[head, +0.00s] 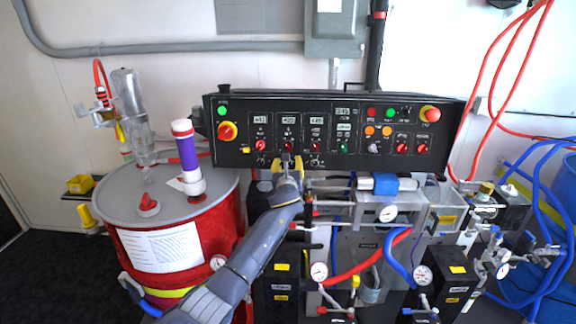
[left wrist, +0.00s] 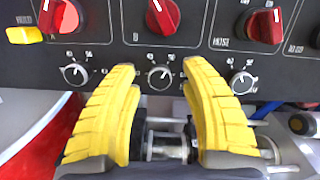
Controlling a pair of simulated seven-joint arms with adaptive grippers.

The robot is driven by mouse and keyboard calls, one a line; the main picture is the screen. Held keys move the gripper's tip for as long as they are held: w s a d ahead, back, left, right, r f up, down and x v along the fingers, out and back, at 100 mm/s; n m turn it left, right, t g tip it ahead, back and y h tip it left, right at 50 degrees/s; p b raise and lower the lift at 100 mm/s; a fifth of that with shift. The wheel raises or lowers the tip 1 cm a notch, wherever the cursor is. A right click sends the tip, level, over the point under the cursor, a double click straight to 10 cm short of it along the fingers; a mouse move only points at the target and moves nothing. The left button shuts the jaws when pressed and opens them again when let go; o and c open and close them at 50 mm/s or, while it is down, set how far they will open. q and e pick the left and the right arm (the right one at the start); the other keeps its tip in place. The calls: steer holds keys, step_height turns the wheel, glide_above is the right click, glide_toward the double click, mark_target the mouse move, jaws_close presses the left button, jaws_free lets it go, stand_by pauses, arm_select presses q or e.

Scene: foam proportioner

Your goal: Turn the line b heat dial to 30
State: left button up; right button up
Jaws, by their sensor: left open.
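The line b heat dial appears to be the small black and white dial (left wrist: 161,77) under the red knob marked B (left wrist: 163,16) in the left wrist view. Numbers are printed around it, but its exact setting is too small to read. My left gripper (left wrist: 162,75) is open, with its yellow fingers on either side of the dial and a gap to it on both sides; whether the tips reach the panel is unclear. In the head view my left gripper (head: 288,162) is at the panel's lower edge and hides the dial. My right gripper is out of view.
Similar small dials sit left (left wrist: 75,74) and right (left wrist: 242,82) of the middle one, close to my fingers. The black control panel (head: 230,150) runs above pipes and gauges. A red drum (head: 215,235) stands at the left, beside my arm.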

arm_select(q)
steer(key=shift+c, duration=0.6)
jaws_close()
steer(key=shift+d+n+g+y, duration=0.15)
steer(key=shift+n+y, duration=0.25)
steer(key=shift+n, duration=1.55)
steer(key=shift+a+n+g+y, duration=0.1)
steer(key=shift+n+g+y, duration=0.25)
steer(key=shift+n, duration=1.6)
steer(key=shift+o, duration=0.6)
jaws_free()
